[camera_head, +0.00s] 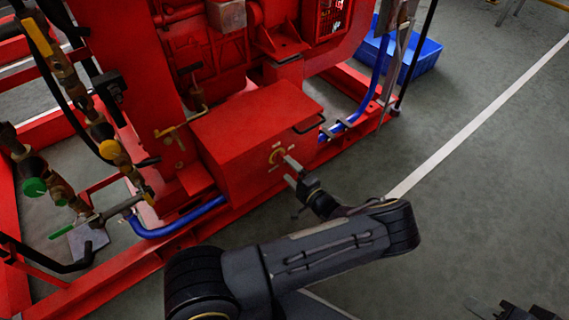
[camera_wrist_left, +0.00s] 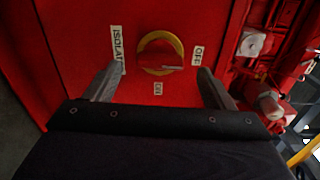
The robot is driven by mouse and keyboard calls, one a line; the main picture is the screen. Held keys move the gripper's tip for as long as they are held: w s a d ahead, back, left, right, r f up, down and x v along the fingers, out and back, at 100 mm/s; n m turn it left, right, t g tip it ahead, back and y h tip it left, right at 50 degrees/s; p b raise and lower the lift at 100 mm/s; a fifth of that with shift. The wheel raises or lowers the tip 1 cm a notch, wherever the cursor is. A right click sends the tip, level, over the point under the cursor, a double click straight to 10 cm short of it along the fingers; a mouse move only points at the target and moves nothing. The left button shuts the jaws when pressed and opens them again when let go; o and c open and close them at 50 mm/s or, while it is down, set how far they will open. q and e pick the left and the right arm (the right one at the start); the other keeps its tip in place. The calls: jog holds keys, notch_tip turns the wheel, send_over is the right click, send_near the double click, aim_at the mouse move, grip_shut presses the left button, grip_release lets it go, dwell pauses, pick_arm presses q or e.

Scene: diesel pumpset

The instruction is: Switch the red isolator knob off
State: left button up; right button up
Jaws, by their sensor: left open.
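The red isolator knob (camera_wrist_left: 160,58) sits on a yellow ring on the red box (camera_head: 250,125). In the left wrist view, its red grip appears to run left to right; I cannot tell which label it points at. An OFF label (camera_wrist_left: 197,55) is right of it, an ON label (camera_wrist_left: 158,88) below and an ISOLATOR label (camera_wrist_left: 117,48) left. The knob also shows small in the head view (camera_head: 276,155). My left gripper (camera_head: 291,172) is open in front of the knob, fingers on either side and apparently not touching. My right gripper (camera_head: 512,312) is partly visible, its fingers unclear.
The red pumpset frame (camera_head: 130,262) surrounds the box. Blue hoses (camera_head: 180,222) run beside it. Valves with green and yellow handles (camera_head: 60,185) stand at the left. A blue bin (camera_head: 425,58) is at the back.

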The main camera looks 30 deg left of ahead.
pick_arm(q)
jog(key=v, duration=0.3)
jog(key=shift+s+d, duration=0.1)
jog(key=shift+d, duration=0.25)
jog(key=s+a+r+n+g+h, duration=0.3)
jog(key=s+r+n+g+h, duration=0.4)
jog(key=s+r+g+h, duration=0.3)
jog(key=s+d+r+t+h, duration=0.45)
jog(key=s+r, duration=0.35)
jog(key=r, duration=0.2)
jog(key=s+d+r+t+h, duration=0.35)
jog(key=s+r+h, duration=0.25)
jog(key=s+r, duration=0.25)
notch_tip(320, 180, up, 34)
jog(key=p, duration=3.3)
jog(key=shift+w+a+t, duration=0.3)
jog(key=shift+w, duration=0.05)
jog(key=shift+f, duration=0.1)
